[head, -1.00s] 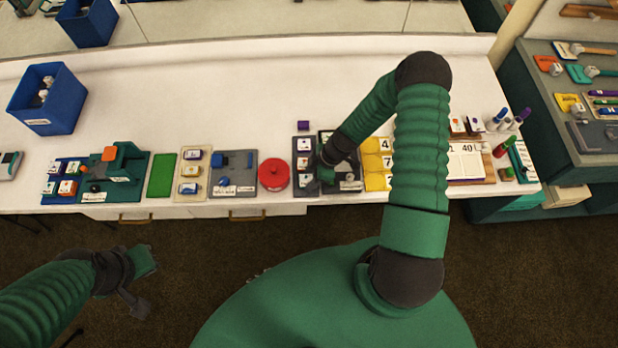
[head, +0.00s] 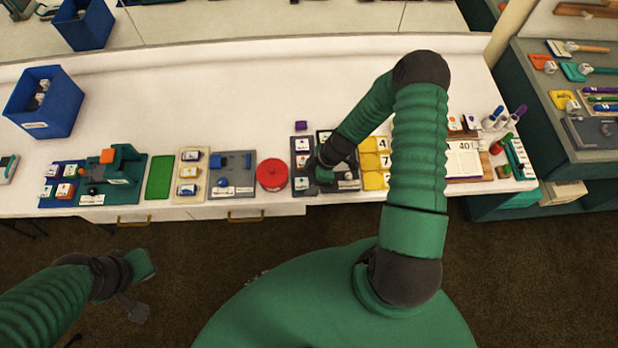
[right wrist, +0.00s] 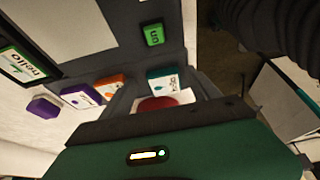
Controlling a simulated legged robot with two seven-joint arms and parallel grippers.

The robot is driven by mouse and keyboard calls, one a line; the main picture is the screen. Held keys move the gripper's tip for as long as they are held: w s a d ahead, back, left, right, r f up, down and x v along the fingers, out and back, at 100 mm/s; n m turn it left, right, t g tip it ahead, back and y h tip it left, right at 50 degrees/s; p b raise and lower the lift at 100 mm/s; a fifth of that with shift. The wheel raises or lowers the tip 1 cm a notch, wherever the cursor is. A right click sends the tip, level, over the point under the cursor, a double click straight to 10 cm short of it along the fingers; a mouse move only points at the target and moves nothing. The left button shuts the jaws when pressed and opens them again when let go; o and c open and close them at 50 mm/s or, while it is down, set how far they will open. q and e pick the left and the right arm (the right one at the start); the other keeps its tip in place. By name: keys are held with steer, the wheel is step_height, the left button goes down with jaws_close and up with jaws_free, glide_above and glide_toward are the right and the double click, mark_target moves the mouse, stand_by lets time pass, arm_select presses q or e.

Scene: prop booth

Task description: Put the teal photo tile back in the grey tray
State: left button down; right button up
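The dark grey tray (head: 327,190) lies near the table's front edge. The teal photo tile (right wrist: 162,80) shows in the right wrist view, in line with an orange photo tile (right wrist: 110,85) and a purple one (right wrist: 80,95). In the head view it appears as the nearest tile (head: 302,184) of the tray's left column. I cannot tell whether it is fully seated. My right gripper (head: 322,166) is low over the tray, just right of that column; its fingertips are hidden. My left gripper (head: 140,286) hangs open and empty in front of the table.
A red round lid (head: 272,174) stands close left of the tray. A loose purple block (head: 302,126) lies behind it, and yellow number tiles (head: 375,161) lie to the right. A green tile (right wrist: 154,34) is on the tray. The table behind is mostly clear.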

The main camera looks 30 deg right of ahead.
steer(key=shift+a, duration=0.3)
steer(key=b+v, duration=0.1)
steer(key=v, duration=1.5)
steer(key=shift+r, duration=0.4)
steer(key=shift+d, duration=0.1)
